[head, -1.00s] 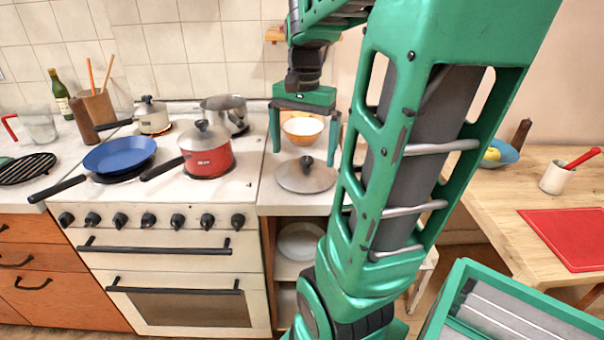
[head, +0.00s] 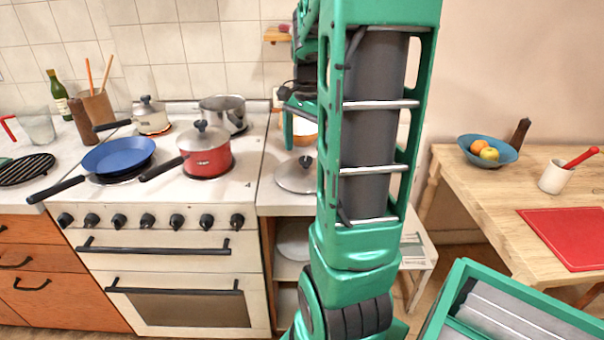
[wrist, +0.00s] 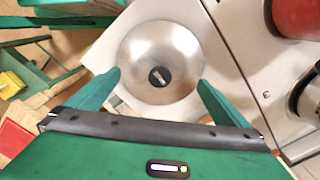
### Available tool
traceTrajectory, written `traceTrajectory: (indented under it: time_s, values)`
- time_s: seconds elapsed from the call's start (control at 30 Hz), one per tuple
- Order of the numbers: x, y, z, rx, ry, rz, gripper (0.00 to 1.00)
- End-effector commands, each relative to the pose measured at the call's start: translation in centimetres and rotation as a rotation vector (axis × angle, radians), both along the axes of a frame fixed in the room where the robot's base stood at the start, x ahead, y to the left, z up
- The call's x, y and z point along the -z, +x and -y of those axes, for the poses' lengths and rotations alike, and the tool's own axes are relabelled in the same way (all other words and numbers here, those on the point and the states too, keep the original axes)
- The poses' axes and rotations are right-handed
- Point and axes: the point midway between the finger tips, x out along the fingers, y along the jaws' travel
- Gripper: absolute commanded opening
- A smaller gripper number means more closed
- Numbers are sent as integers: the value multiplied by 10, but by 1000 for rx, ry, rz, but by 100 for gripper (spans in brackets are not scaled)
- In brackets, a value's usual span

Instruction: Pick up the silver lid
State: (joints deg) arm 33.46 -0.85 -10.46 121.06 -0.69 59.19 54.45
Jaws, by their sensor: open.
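The silver lid (head: 290,180) with its black knob lies on the counter right of the stove. In the head view my arm hides its right part. In the wrist view the round lid (wrist: 150,40) shows whole, with its knob near the middle. My gripper (wrist: 158,76) is open and empty. In the wrist view its two fingertips appear at either side of the lid's near part, with the knob between them. In the head view one finger shows above and behind the lid, and the rest is mostly hidden by my arm. The gap to the lid is hard to judge.
A wooden table (head: 452,180) stands at the right.

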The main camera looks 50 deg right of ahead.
Motion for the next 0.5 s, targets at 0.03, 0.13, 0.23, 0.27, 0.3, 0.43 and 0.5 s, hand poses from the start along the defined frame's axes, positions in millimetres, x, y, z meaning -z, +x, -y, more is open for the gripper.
traceTrajectory:
  time_s: [0.03, 0.13, 0.23, 0.27, 0.3, 0.43, 0.5]
  values:
    - [9, 0, -1, 0, 3, -4, 100]
    - [22, 1, -1, 0, 3, -4, 100]
    - [31, 1, -1, 0, 2, -2, 100]
    - [33, 1, -1, 0, 2, -2, 100]
    - [34, 1, -1, -1, 1, -1, 100]
    - [35, 1, -1, -1, 0, 0, 100]
    - [35, 1, -1, -1, 0, 0, 100]
